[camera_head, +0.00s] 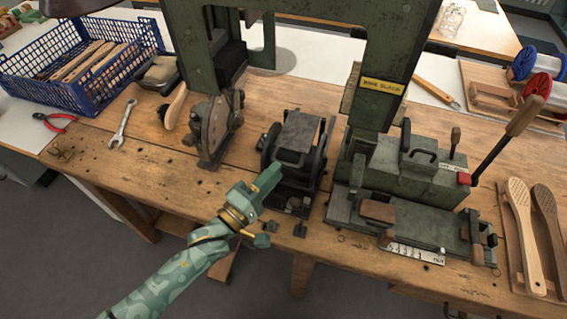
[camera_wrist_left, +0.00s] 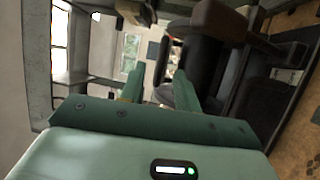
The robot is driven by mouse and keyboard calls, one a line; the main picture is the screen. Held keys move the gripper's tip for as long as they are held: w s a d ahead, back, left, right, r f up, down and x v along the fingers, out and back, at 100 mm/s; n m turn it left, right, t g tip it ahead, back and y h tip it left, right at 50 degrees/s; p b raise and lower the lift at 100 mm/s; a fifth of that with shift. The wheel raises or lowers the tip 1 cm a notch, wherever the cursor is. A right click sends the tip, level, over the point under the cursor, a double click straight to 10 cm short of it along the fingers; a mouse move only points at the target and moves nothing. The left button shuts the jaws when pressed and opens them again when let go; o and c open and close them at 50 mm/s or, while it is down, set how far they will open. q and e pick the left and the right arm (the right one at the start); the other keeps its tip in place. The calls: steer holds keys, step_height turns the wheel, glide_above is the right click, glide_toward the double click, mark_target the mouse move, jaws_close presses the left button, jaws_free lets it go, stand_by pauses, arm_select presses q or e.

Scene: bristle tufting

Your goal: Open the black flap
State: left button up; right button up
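A dark machine (camera_head: 318,175) with round side wheels stands at the middle of the workbench. A dark plate (camera_head: 302,130), which looks like the black flap, lies on its top with a handle-like bar on the near side. I cannot tell for sure that it is shut. My left gripper (camera_head: 266,211) is at the machine's front left, its fingers apart and empty. In the left wrist view the two fingers (camera_wrist_left: 160,92) are apart, with dark machine parts (camera_wrist_left: 203,60) close beyond and to the right. My right gripper is not in view.
A green press (camera_head: 405,170) with a red-collared lever stands right of the machine. A green frame (camera_head: 290,10) rises behind it. A blue crate (camera_head: 75,75), wrench (camera_head: 122,122) and red pliers (camera_head: 55,121) are at left.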

mark_target(283, 162)
arm_select(q)
steer(key=x, duration=0.4)
steer(key=shift+w+d, duration=0.1)
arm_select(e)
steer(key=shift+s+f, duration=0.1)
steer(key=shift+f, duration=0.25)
